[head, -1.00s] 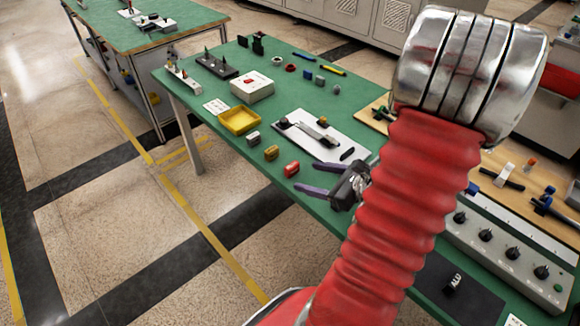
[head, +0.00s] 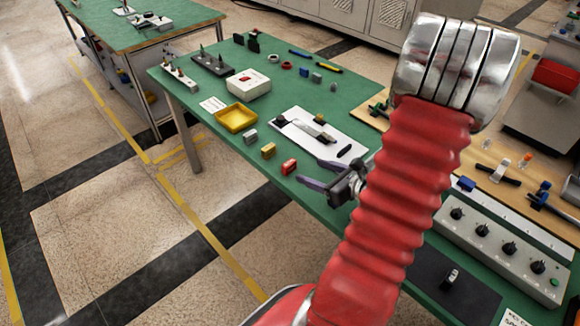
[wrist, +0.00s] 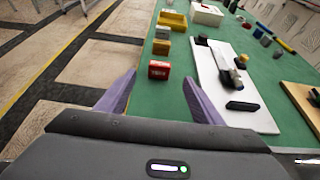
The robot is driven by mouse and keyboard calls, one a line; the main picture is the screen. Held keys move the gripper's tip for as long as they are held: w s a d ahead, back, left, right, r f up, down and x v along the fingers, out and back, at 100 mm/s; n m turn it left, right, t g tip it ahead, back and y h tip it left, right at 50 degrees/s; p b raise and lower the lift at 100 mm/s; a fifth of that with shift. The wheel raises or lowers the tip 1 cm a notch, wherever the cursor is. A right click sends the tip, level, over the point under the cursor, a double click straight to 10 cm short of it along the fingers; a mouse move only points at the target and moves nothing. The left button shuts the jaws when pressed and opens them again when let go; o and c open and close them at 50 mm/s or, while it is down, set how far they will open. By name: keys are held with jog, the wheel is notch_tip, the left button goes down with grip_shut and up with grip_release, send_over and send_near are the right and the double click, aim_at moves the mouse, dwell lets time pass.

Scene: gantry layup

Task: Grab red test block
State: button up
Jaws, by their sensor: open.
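The red test block (head: 289,167) lies on the green table top near its front edge. A yellow block and a grey block stand in a row beyond it. My gripper (head: 316,173) is open and empty, its purple fingers spread just to the right of the red block in the head view. In the wrist view the red block (wrist: 159,69) stands ahead of my gripper (wrist: 162,95), between the lines of the two fingers and beyond their tips. The fingers do not appear to touch it.
A yellow tray (head: 236,118) and a white box (head: 248,83) stand farther along the table. A white board (head: 335,141) with a metal fixture lies to the right of the blocks. A control panel (head: 500,240) with knobs is at the right. Floor lies beyond the table's front edge.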

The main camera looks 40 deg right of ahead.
aim_at(290, 163)
jog(key=shift+x, duration=2.5)
jog(key=shift+x, duration=2.55)
jog(key=shift+f, duration=0.1)
jog(key=c, duration=1.4)
